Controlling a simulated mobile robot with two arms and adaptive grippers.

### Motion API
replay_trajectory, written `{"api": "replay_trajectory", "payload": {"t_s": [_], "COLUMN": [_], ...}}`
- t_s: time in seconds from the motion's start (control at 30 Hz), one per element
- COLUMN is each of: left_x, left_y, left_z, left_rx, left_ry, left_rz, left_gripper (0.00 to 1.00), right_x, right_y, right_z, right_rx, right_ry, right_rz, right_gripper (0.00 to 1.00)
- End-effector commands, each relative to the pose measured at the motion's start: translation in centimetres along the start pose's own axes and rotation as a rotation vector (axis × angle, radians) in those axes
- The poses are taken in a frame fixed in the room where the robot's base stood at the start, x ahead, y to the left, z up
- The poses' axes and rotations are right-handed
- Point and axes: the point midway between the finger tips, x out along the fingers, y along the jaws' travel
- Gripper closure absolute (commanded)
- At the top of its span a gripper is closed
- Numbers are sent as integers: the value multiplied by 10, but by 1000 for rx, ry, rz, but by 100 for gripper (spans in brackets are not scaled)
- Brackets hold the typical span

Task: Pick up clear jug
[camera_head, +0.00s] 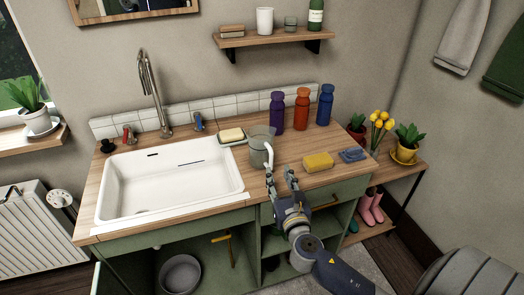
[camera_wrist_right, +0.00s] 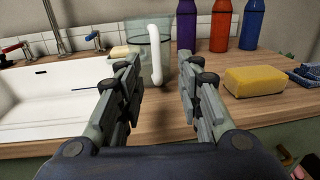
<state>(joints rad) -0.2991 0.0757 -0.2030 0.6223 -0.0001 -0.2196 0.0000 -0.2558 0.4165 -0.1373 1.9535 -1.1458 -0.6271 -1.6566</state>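The clear jug (camera_head: 259,146) stands upright on the wooden counter, right of the sink, with its white handle facing my right gripper. In the right wrist view the clear jug (camera_wrist_right: 138,40) is just beyond the fingers, and its white handle (camera_wrist_right: 155,58) shows between them. My right gripper (camera_head: 280,172) is open and empty at the counter's front edge, in front of the jug and apart from it in the wrist view. It also shows in the wrist view (camera_wrist_right: 158,75) with a wide gap between its fingers. My left gripper is not in view.
A white sink (camera_head: 170,180) is left of the jug. A soap dish (camera_head: 232,137) is close behind its left side. Purple (camera_head: 277,113), orange (camera_head: 301,109) and blue (camera_head: 325,105) bottles stand at the back right. A yellow sponge (camera_head: 318,162) and blue cloth (camera_head: 352,154) lie to the right.

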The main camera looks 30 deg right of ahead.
Motion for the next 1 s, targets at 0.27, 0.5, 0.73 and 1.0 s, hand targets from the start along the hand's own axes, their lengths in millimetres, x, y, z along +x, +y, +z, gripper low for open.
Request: {"api": "replay_trajectory", "payload": {"t_s": [0.27,0.5,0.73,1.0], "left_x": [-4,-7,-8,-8], "left_y": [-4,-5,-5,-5], "left_z": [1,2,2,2], "left_rx": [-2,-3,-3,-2], "left_ry": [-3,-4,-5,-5], "left_rz": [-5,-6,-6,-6], "left_gripper": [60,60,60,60], "right_x": [31,55,81,84], "right_y": [0,4,5,5], "right_z": [0,-3,-5,-6], "right_rx": [4,4,6,6], "right_ry": [1,0,1,2], "right_rz": [-2,-3,-3,-2], "right_gripper": [67,67,67,67]}}
